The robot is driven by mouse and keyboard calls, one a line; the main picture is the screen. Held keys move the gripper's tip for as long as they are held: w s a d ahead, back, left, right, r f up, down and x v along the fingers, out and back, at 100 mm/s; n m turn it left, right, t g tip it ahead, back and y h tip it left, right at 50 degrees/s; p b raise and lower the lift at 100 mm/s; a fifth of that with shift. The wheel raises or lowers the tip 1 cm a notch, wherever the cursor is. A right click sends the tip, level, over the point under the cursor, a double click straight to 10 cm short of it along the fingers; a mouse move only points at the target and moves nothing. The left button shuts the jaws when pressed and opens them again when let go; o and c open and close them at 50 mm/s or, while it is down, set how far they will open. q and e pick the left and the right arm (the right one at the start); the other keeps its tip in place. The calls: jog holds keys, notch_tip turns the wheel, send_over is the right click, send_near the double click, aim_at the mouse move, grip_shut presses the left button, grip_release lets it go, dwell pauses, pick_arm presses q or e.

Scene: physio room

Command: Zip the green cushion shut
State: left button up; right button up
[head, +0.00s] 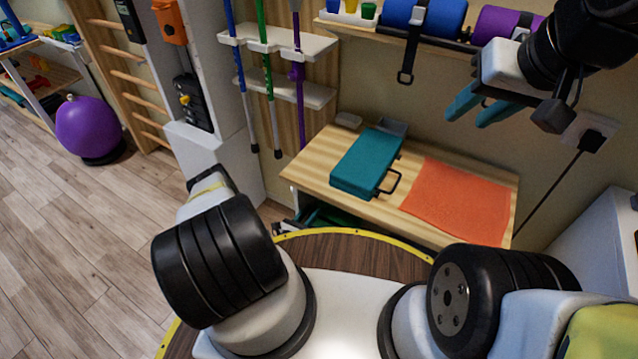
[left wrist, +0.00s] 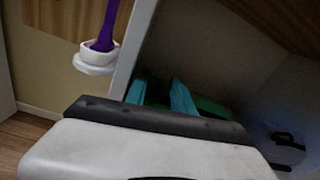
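A green thing (left wrist: 210,106), probably the green cushion, shows only in part in the left wrist view, behind my left fingers in a dark space. A dark green patch (head: 340,217) also shows low under the bench front in the head view. I cannot make out a zip or its pull. My left gripper (left wrist: 158,93) has its two teal fingers apart, close in front of the green thing; I cannot tell whether they touch it. My right gripper (head: 482,107) is open and empty, raised at the upper right near the wall.
A wooden bench (head: 315,160) carries a teal case (head: 367,160) with a black handle and an orange cloth (head: 458,200). Coloured poles hang on a wall rack (head: 280,42). A purple ball (head: 90,127) stands at the left. The floor there is clear.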

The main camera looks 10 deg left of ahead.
pick_arm(q)
grip_shut()
dwell(1.5)
